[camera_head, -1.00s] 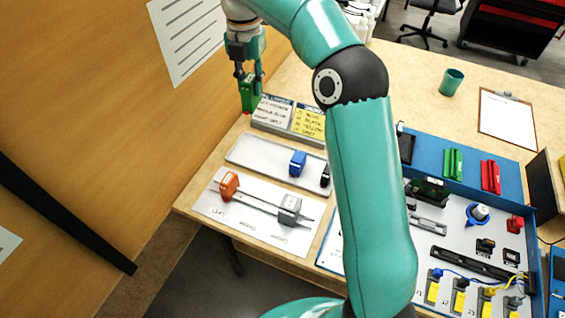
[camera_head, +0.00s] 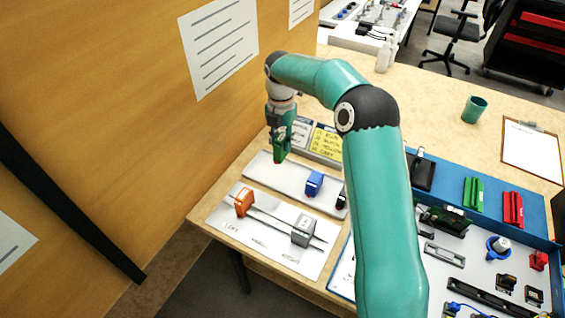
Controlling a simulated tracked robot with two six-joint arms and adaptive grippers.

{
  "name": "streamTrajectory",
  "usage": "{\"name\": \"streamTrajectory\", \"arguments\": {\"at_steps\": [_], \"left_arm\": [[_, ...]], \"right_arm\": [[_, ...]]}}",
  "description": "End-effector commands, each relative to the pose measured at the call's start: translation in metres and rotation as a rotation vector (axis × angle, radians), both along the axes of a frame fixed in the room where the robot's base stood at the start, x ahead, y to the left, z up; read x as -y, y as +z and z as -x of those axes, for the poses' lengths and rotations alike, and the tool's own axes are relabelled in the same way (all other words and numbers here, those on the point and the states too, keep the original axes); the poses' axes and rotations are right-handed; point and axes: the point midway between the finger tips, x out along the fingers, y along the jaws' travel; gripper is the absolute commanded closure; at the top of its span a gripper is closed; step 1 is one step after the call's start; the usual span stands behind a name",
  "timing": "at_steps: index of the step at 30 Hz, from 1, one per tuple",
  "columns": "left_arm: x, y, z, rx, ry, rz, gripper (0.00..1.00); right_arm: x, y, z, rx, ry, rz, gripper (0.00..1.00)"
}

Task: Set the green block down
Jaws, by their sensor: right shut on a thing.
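My right gripper (camera_head: 280,136) is shut on a green block (camera_head: 279,152) and holds it upright, with a red bit at its lower end. The block is at the back left part of the pale tray (camera_head: 262,173). I cannot tell whether its bottom touches the tray. A blue block (camera_head: 314,183) and a black block (camera_head: 341,197) stand farther right on the same tray. My left gripper is not in view.
In front of the tray, a white sheet (camera_head: 272,240) carries an orange block (camera_head: 244,202) and a grey block (camera_head: 303,231) on rails. Sign cards (camera_head: 325,142) stand behind the tray. A blue-edged panel (camera_head: 445,192) with parts is at right, partly behind my arm.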

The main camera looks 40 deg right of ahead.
Motion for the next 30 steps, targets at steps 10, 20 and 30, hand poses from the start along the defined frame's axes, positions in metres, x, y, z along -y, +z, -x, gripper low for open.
{"name": "streamTrajectory", "arguments": {"at_steps": [10, 20, 30], "left_arm": [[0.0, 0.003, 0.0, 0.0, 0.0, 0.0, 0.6], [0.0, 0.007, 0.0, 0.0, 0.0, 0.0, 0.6], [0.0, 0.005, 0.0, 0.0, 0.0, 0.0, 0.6]], "right_arm": [[0.0, -0.046, 0.0, -0.001, 0.001, 0.001, 1.0], [0.0, -0.085, 0.0, 0.0, -0.001, 0.0, 1.0], [0.0, -0.089, 0.0, 0.002, 0.0, 0.001, 1.0]]}}
